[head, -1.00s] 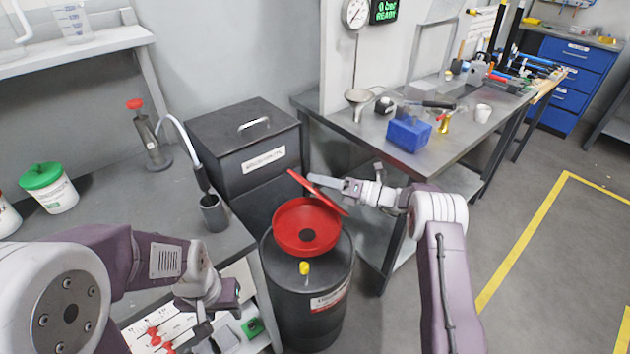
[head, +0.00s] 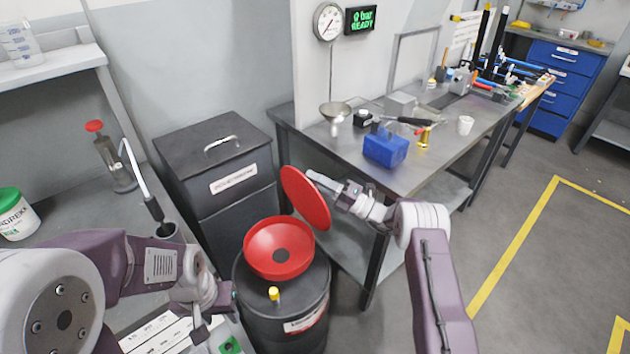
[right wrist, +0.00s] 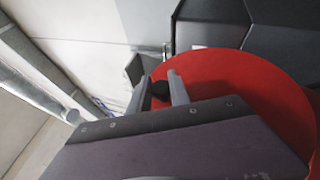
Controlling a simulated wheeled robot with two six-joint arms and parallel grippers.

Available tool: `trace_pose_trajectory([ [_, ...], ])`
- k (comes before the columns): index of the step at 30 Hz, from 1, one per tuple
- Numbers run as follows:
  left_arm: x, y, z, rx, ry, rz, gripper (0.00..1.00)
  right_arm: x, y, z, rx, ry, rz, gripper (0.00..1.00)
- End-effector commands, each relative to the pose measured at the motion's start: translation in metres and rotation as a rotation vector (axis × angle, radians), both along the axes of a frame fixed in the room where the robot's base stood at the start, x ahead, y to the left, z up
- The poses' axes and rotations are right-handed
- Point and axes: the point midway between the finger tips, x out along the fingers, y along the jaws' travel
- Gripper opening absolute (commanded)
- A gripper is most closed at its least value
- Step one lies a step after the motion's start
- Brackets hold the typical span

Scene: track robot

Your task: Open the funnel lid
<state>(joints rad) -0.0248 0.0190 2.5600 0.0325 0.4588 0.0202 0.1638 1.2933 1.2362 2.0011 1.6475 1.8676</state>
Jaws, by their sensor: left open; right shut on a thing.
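The red round funnel lid (head: 303,199) stands steeply raised at the right side of the red funnel (head: 262,250). The funnel sits on top of a black drum (head: 318,290), and its bowl with a dark central hole is uncovered. My right gripper (head: 320,183) is at the lid's right face. In the right wrist view its fingers (right wrist: 170,90) are closed around a small black knob (right wrist: 160,90) on the red lid (right wrist: 235,85). My left gripper (head: 216,333) is open and empty, low at the left of the drum; its fingertips are partly hard to make out.
A yellow cap (head: 273,293) sits on the drum's top. A black lidded bin (head: 215,150) stands behind the drum. A metal workbench (head: 425,165) with a blue box (head: 386,148) stands at the right. The floor farther right is clear.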

Motion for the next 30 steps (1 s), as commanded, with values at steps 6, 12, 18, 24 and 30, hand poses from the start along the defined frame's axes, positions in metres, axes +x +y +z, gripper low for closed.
trace_pose_trajectory([
  [6,0.0,0.0,0.0,0.0,0.0,0.0,0.45,0.0,0.0,-0.001,0.003,0.004,0.0,0.0],
  [12,0.0,0.0,0.0,0.0,0.0,0.0,0.45,0.0,0.0,-0.001,0.002,0.005,0.0,0.34],
  [18,0.0,0.0,0.0,0.0,0.0,0.0,0.45,0.0,0.0,-0.001,0.001,0.004,0.0,0.45],
  [24,0.0,0.0,0.001,0.0,0.0,0.0,0.45,0.0,0.0,0.003,0.002,0.003,0.0,0.45],
  [30,0.0,0.0,0.008,0.0,0.0,0.0,0.45,0.0,0.0,0.035,0.002,0.0,0.0,0.45],
])
